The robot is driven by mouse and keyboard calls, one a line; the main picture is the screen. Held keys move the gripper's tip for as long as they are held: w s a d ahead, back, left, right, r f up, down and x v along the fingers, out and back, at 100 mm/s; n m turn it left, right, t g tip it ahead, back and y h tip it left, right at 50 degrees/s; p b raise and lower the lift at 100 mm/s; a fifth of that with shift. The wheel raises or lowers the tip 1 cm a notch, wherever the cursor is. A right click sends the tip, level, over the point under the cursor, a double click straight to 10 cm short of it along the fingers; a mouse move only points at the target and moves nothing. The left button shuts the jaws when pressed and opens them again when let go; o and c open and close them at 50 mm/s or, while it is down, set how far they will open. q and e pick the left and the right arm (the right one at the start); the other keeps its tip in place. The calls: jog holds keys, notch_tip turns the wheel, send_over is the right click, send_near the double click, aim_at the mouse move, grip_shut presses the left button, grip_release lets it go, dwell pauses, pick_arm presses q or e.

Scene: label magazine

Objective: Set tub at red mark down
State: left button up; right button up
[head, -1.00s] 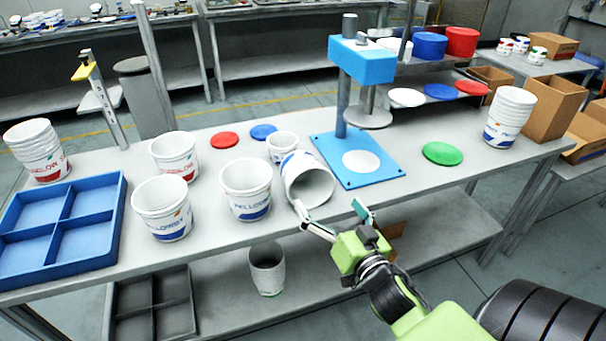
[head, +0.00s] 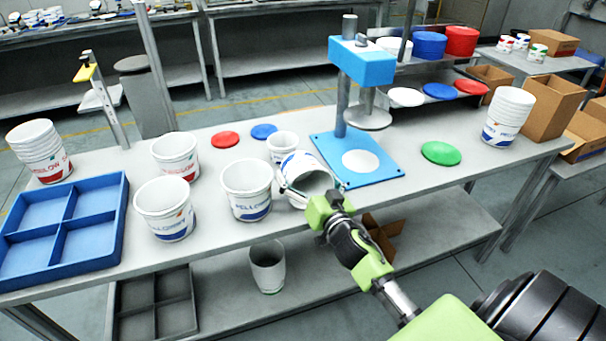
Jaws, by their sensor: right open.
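A white tub with a blue label (head: 297,164) lies tipped on the table, its open mouth facing me, beside the blue press plate. My right gripper (head: 313,189) is open at its mouth, with one finger to each side of the rim; I cannot tell whether they touch it. A flat red disc (head: 225,140) lies further back on the left, and I cannot tell whether it is the red mark. An upright tub with red print (head: 175,155) stands left of it. My left gripper is not in view.
Upright tubs (head: 247,189) (head: 164,208) and a small tub (head: 283,146) stand close on the left. A blue divided tray (head: 122,215) is at far left. The blue press (head: 361,62) stands to the right, with a green disc (head: 441,153) beyond it.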

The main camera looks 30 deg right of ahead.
jog(key=shift+w+d, duration=0.1)
jog(key=shift+w, duration=0.45)
jog(key=c, duration=1)
jog(key=shift+r, duration=0.1)
jog(key=shift+c, duration=0.2)
